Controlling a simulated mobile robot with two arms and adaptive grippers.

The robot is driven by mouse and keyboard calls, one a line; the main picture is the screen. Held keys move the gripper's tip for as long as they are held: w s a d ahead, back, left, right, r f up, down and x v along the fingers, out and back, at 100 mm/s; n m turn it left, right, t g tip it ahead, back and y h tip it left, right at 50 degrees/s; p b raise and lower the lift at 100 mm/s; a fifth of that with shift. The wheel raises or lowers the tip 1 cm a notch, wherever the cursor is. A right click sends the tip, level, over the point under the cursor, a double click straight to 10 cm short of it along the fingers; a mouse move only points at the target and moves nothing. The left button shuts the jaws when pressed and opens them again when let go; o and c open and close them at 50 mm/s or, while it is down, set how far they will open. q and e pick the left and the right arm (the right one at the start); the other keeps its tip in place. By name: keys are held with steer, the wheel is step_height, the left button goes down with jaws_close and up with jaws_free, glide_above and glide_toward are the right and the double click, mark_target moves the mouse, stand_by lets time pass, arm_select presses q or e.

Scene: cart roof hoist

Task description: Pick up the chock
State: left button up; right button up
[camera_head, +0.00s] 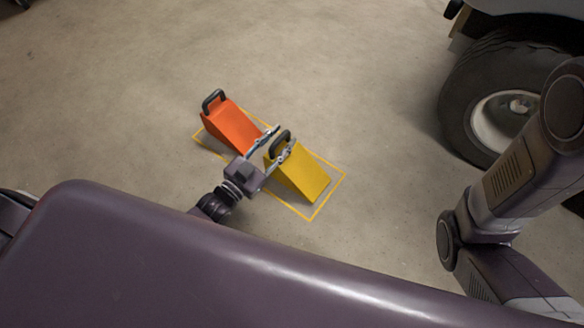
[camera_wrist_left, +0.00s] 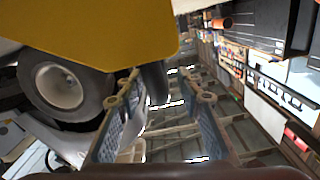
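A yellow wedge chock (camera_head: 300,174) with a black loop handle stands on the floor inside a yellow outline. An orange chock (camera_head: 230,127) with a similar handle stands beside it at upper left. My left gripper (camera_head: 283,138) is open, its two fingers spread at the yellow chock's handle. In the left wrist view the yellow chock (camera_wrist_left: 100,30) fills the top. Its dark handle (camera_wrist_left: 156,82) shows between the open fingers of the gripper (camera_wrist_left: 165,88); I see no clear contact. My right gripper is out of view.
A cart wheel (camera_head: 500,108) stands at the upper right, under the vehicle body; a wheel (camera_wrist_left: 62,86) also shows in the left wrist view. The concrete floor (camera_head: 120,90) around the outlined area is clear.

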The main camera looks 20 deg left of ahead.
arm_select(q)
steer(key=shift+w, duration=0.2)
jaws_close()
stand_by(0.3)
steer(key=shift+r, duration=0.1)
